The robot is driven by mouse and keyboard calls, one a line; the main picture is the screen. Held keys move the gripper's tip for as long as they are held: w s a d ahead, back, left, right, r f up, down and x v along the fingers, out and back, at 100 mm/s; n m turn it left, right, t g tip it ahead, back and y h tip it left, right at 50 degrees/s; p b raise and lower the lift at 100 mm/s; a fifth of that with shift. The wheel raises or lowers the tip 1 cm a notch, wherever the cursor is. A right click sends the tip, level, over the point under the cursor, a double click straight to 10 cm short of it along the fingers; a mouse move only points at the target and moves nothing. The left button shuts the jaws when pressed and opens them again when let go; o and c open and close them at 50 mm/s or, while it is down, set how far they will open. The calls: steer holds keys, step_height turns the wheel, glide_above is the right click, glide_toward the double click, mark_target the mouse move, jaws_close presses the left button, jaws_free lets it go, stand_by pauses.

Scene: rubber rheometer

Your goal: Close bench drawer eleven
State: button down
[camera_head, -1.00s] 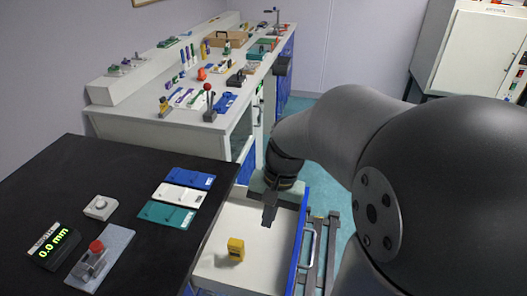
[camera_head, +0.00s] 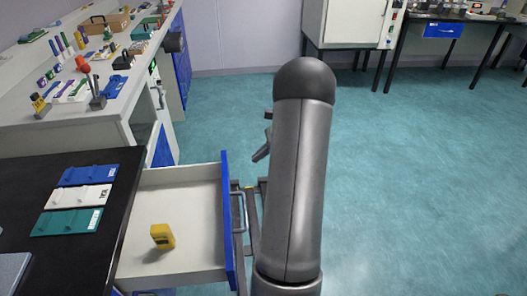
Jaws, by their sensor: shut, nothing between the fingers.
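The bench drawer (camera_head: 190,205) stands pulled open beside the black bench top. It has a white inside, a blue front panel (camera_head: 227,215) and a metal bar handle (camera_head: 239,215) on its outer face. I cannot read a number on it. A small yellow block-shaped item (camera_head: 162,236) lies in the drawer. My gripper (camera_head: 258,155) is mostly hidden behind my upright arm; only its dark end shows at the arm's left. It appears beyond the drawer's far front corner, outside the drawer and apart from the handle. It is shut and empty.
The black bench top (camera_head: 40,190) with blue, white and green plates borders the drawer at left. A white bench (camera_head: 90,125) full of small tools stands behind it. A white cabinet (camera_head: 345,25) stands at the back. The teal floor (camera_head: 430,190) at right is clear.

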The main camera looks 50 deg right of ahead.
steer(key=w+a+f, duration=0.3)
steer(key=w+a, duration=0.1)
steer(key=a, duration=0.2)
steer(key=shift+w+f, duration=0.15)
steer(key=shift+w, duration=0.1)
